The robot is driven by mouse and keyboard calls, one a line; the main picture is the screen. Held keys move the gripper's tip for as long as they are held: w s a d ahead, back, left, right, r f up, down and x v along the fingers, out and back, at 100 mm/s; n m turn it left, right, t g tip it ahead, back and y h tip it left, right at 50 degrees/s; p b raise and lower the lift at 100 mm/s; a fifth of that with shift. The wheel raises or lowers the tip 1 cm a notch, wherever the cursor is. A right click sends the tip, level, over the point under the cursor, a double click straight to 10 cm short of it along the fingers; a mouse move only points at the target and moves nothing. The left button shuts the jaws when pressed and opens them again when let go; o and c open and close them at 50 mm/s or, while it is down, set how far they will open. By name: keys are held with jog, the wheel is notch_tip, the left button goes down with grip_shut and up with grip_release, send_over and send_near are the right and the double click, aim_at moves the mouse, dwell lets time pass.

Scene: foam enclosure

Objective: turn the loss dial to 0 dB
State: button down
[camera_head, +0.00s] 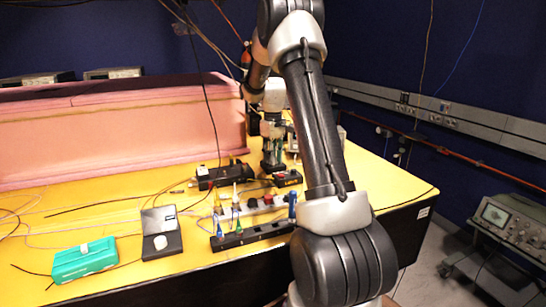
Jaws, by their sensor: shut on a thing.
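My gripper (274,164) points down at the back of the yellow table, right of the pink foam. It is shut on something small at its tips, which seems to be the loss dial. The dial itself is hidden by the fingers, and its marks and setting cannot be read. A small dark box (288,178) with a reddish marking lies just right of and in front of the fingertips. I cannot tell whether it is the part that bears the dial.
A teal box (85,262) and a black-and-white device (161,240) stand front left. Pink foam (120,137) walls the back. Loose cables cross the table.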

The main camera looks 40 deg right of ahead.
jog(key=shift+n, duration=0.6)
jog(key=c, duration=1.2)
grip_release()
notch_tip(320, 180, up, 12)
